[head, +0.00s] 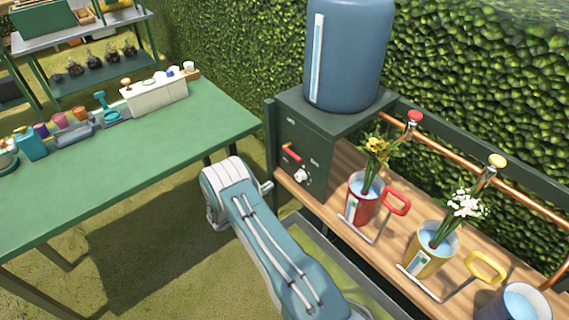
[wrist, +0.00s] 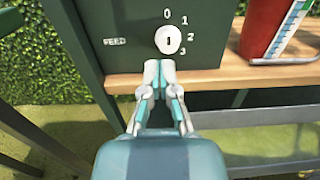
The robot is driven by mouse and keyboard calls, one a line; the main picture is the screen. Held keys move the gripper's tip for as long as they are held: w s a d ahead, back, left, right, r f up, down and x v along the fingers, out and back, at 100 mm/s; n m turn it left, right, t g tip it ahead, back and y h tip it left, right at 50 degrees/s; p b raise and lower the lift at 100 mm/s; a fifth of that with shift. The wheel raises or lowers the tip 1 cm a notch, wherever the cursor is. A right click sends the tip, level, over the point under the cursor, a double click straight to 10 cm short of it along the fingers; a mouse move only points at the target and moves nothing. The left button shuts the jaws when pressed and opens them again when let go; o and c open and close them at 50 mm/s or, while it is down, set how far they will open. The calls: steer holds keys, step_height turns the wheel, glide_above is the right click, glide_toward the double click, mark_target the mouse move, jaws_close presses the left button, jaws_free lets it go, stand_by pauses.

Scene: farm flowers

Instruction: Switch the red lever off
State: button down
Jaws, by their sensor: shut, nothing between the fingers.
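A small red lever (head: 291,152) sits on the front of the dark green box, above a white dial (head: 300,175). A red loop handle (head: 396,202) on a metal rod stands by the red pot (head: 363,204); which red part is the task's lever is unclear. In the wrist view the white dial (wrist: 167,39) has marks 0, 1, 2, 3 around it and a FEED label at its left. My gripper (wrist: 160,66) is shut and empty, its tips just below the dial; contact cannot be told. The small red lever is outside the wrist view.
A blue tank (head: 346,55) stands on the green box. A yellow pot (head: 433,250) and yellow loop handle (head: 487,267) are on the wooden shelf (head: 335,160). Copper pipe with red (head: 414,116) and yellow knobs runs behind. A green table (head: 130,170) stands left.

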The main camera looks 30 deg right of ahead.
steer(key=shift+w+a+f, duration=0.1)
steer(key=shift+f, duration=0.1)
steer(key=d+r, duration=0.1)
steer(key=d, duration=0.2)
steer(key=w+d+r, duration=0.1)
steer(key=d+r, duration=0.1)
steer(key=d, duration=0.2)
steer(key=d+r, duration=0.1)
steer(key=d, duration=0.2)
steer(key=shift+w+d+r, duration=0.2)
steer(key=shift+d, duration=0.15)
